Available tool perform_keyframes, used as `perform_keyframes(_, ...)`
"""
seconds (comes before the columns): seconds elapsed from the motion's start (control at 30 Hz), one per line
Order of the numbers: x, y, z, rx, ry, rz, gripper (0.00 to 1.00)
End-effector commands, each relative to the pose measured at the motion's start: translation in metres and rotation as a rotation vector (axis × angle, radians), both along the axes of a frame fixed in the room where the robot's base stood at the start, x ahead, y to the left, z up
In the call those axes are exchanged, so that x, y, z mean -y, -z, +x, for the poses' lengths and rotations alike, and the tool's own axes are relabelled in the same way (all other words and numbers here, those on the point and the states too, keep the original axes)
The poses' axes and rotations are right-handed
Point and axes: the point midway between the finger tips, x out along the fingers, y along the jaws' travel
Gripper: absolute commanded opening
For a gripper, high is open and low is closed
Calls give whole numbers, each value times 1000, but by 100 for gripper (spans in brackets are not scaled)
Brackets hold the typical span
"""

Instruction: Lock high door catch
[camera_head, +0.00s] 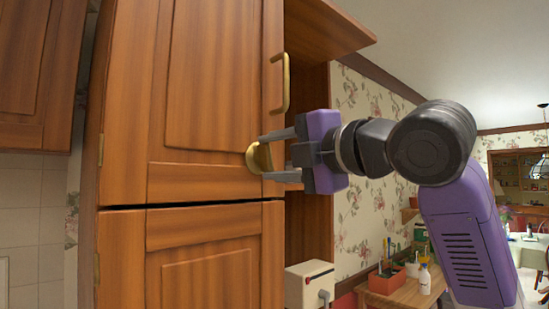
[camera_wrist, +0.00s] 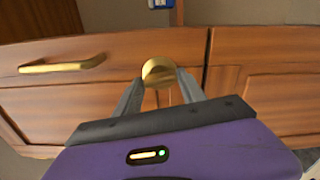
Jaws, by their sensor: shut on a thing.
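The door catch (camera_head: 258,158) is a round brass knob near the lower right corner of the upper wooden cabinet door (camera_head: 215,75). My gripper (camera_head: 282,155) reaches in from the right, with one finger above the catch and one below it. In the wrist view the catch (camera_wrist: 159,71) sits between the two grey fingertips (camera_wrist: 160,84), which are shut on it. The brass handle (camera_head: 279,82) is on the same door above the catch. The upper door lies flush or nearly so above the lower door (camera_head: 205,260). The catch's inner side is hidden.
A wooden shelf or panel (camera_head: 325,30) juts out at the upper right of the cabinet. A white box (camera_head: 309,284) is below my gripper. A wooden table (camera_head: 405,290) with bottles and a red planter stands to the right. Another cabinet (camera_head: 35,75) hangs at the left.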

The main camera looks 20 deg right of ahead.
Motion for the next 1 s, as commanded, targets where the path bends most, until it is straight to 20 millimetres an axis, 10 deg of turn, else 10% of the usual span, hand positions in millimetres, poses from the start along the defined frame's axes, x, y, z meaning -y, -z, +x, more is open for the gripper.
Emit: perform_keyframes(1.0, 1, 1, 1, -84, 1, 249, 8)
